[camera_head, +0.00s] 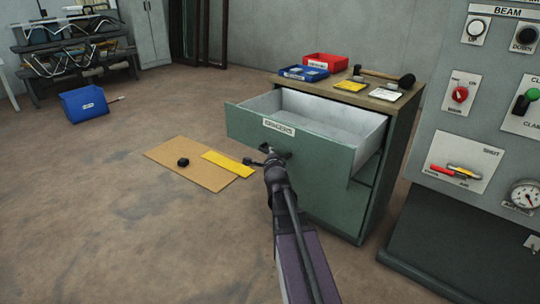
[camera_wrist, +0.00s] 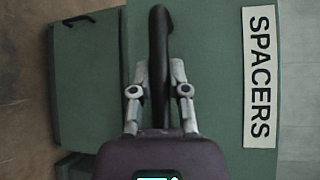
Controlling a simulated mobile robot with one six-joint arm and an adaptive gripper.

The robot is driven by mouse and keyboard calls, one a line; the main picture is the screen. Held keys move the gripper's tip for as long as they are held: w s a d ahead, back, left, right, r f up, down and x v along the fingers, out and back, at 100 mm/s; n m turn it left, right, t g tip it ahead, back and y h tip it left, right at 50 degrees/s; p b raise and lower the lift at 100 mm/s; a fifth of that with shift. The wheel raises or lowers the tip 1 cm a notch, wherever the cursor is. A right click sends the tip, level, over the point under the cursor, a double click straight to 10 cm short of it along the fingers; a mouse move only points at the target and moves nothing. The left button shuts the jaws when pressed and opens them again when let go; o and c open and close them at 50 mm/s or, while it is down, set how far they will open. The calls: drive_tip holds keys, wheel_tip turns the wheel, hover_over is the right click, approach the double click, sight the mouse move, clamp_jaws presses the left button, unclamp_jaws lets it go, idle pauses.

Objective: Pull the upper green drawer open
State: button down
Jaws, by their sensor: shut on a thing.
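The upper green drawer (camera_head: 318,142) is pulled out of its cabinet, and its pale, empty-looking inside shows in the head view. A white label reading SPACERS (camera_wrist: 258,77) is on its front. My gripper (camera_head: 272,156) is at the drawer front, below the label. In the wrist view my gripper (camera_wrist: 159,85) is shut on the dark bar handle (camera_wrist: 158,30), one finger on each side of it. The lower drawer front (camera_wrist: 88,70) with its own dark handle shows at the left of the wrist view.
The cabinet top (camera_head: 383,103) holds a red bin (camera_head: 326,62), a blue bin (camera_head: 303,73), a mallet (camera_head: 407,81) and cards. A control panel (camera_head: 490,110) stands at the right. A cardboard sheet (camera_head: 190,163) and yellow strip (camera_head: 228,163) lie on the floor at left.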

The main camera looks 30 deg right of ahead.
drive_tip(key=shift+w, duration=0.15)
drive_tip(key=c, duration=0.6)
unclamp_jaws()
drive_tip(key=shift+d, duration=0.15)
